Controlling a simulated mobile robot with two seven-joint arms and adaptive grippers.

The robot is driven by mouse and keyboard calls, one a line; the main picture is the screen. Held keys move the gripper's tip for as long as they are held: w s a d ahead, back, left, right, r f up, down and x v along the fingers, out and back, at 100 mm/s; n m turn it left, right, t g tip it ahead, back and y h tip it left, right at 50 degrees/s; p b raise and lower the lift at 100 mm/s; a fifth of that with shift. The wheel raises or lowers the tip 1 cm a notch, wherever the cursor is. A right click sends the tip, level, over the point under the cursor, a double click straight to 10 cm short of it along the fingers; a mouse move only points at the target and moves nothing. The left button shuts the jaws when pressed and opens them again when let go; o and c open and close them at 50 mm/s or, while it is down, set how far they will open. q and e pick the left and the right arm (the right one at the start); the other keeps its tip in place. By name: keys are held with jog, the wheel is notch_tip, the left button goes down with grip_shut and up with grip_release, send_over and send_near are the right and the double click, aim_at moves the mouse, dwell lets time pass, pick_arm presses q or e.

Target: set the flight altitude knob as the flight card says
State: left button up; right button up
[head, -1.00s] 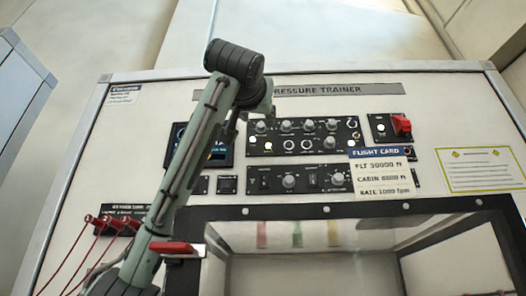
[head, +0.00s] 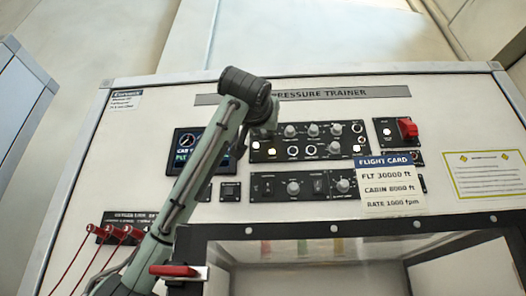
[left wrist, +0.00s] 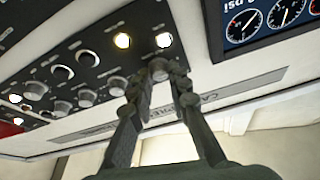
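The flight card (head: 390,187) on the panel reads FLT 30000 ft, CABIN 8000 ft, RATE 1000 fpm. The upper control panel (head: 325,130) carries a row of round knobs; their labels are too small to read. My left gripper (left wrist: 160,72) has its fingers on both sides of the end knob (left wrist: 159,66) nearest the display and appears shut on it. In the head view my left gripper (head: 264,130) covers this knob, so its pointer is hidden. I cannot tell which knob is labelled flight altitude. My right gripper is not in view.
A display (head: 187,147) stands partly behind my left arm. Red plugs with cables (head: 110,233) are at lower left. Lit lamps (left wrist: 122,40) sit beside the held knob.

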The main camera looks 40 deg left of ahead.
pick_arm(q)
grip_shut()
jog(key=shift+m+h, duration=0.3)
jog(key=shift+m, duration=0.2)
jog(key=shift+s+a+r+m+g+h, duration=0.2)
jog(key=shift+m+g+h, duration=0.8)
jog(key=shift+m, duration=3.55)
jog(key=shift+w+d+r+m+g+h, duration=0.2)
jog(key=shift+m+g+h, duration=0.75)
jog(key=shift+m, duration=3.55)
jog(key=shift+s+a+r+m+g+h, duration=0.25)
jog(key=shift+m+g+h, duration=0.7)
jog(key=shift+m, duration=3.6)
jog(key=shift+w+d+m, duration=0.1)
jog(key=shift+w+m, duration=0.05)
jog(key=shift+m, duration=0.15)
